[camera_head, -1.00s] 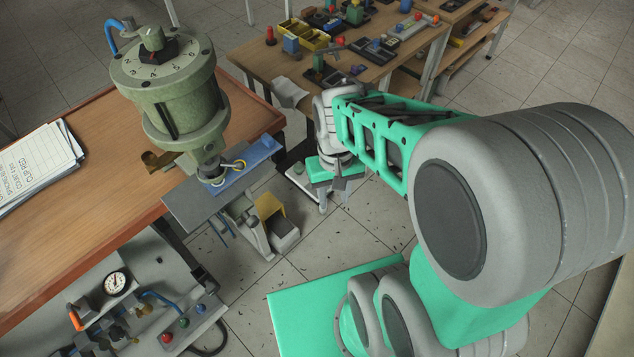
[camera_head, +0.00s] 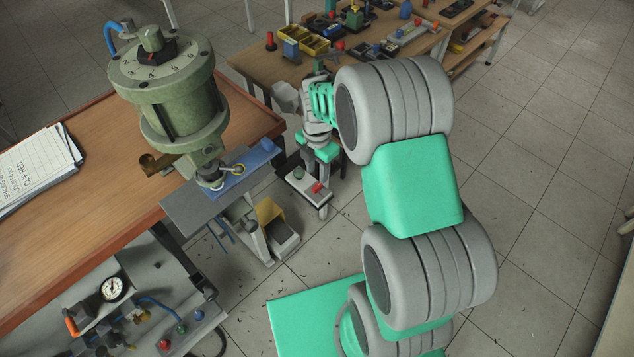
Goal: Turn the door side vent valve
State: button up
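My gripper (camera_head: 322,165) hangs low between the two workbenches, right of the green press and partly behind my arm. Its fingers are small and shadowed, so their opening cannot be told. Just below and left of it is a white block with a red handle (camera_head: 318,188); I cannot tell whether they touch. Another valve-like part with an orange end (camera_head: 71,326) sits on the panel under the near bench, beside a round gauge (camera_head: 112,288). No label shows which is the door side vent valve.
The green press (camera_head: 170,100) with a numbered dial stands on the wooden bench (camera_head: 60,230). The back bench (camera_head: 262,68) holds many small parts. The tiled floor at right is clear.

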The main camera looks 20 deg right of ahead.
aim_at(317, 186)
notch_tip(317, 186, down, 6)
jog(key=shift+f+p, duration=0.25)
jog(key=shift+p, duration=0.2)
jog(key=shift+c, duration=0.3)
grip_shut()
